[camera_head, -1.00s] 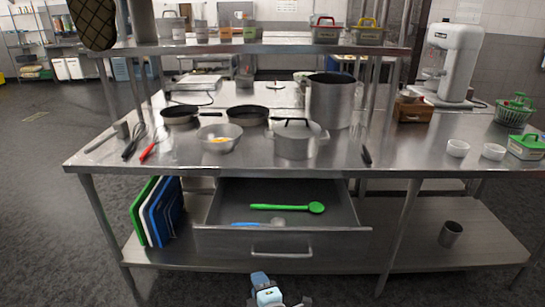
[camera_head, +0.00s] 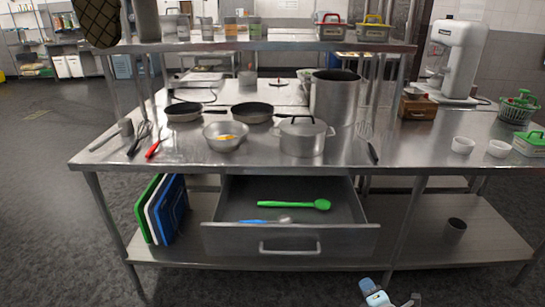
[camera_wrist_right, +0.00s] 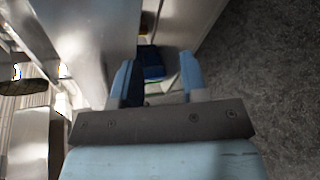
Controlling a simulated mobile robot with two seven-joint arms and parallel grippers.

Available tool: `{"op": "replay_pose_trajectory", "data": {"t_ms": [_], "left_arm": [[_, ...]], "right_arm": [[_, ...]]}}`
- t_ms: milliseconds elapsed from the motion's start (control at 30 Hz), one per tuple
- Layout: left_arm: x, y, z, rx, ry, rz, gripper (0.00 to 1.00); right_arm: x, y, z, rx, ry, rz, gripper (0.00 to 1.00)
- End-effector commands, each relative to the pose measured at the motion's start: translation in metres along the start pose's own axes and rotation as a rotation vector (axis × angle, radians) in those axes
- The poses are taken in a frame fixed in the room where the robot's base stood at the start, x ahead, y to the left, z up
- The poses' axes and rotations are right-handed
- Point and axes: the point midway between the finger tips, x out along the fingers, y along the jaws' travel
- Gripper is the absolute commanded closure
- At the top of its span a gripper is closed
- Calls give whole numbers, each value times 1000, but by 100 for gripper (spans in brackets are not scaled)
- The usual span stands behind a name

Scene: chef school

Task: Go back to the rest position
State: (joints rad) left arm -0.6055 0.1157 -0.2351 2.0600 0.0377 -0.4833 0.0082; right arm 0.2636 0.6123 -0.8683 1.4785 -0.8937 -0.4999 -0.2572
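My right gripper (camera_head: 376,294) shows at the bottom edge of the head view, low in front of the steel table and to the right of the open drawer (camera_head: 290,240). In the right wrist view its two blue fingers (camera_wrist_right: 156,68) stand apart with nothing between them. It touches nothing that I can see. My left gripper is not in view. The open drawer holds a green spoon (camera_head: 293,204) and a blue-handled utensil (camera_head: 265,221).
The steel table (camera_head: 220,165) carries pans, a bowl (camera_head: 225,137), a lidded pot (camera_head: 302,138) and a tall pot (camera_head: 335,98). Green, white and blue boards (camera_head: 170,212) stand on the lower shelf. Floor in front is clear.

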Motion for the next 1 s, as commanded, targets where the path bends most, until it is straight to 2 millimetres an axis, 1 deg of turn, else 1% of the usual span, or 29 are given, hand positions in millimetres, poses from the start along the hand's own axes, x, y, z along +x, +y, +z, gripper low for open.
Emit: {"op": "replay_pose_trajectory", "data": {"t_ms": [33, 167, 267, 367, 533, 600, 700, 900, 1000], "left_arm": [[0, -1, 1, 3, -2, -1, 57], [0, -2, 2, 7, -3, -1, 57], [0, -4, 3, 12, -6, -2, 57], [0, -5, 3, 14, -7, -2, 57], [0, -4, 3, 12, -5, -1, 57], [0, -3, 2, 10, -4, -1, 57], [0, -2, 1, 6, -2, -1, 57], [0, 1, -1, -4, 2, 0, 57], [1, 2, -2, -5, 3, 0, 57]], "right_arm": [[-15, -9, -16, 84, 20, -26, 60], [-42, -26, -25, 259, 31, -87, 60], [-67, -39, -31, 405, 36, -138, 60], [-98, -54, -37, 576, 38, -199, 60], [-163, -74, -41, 915, 26, -314, 60], [-186, -79, -40, 1033, 16, -351, 60], [-214, -82, -37, 1171, 3, -394, 60], [-261, -84, -31, 1387, -24, -459, 60], [-280, -81, -30, 1484, -36, -483, 60]]}}
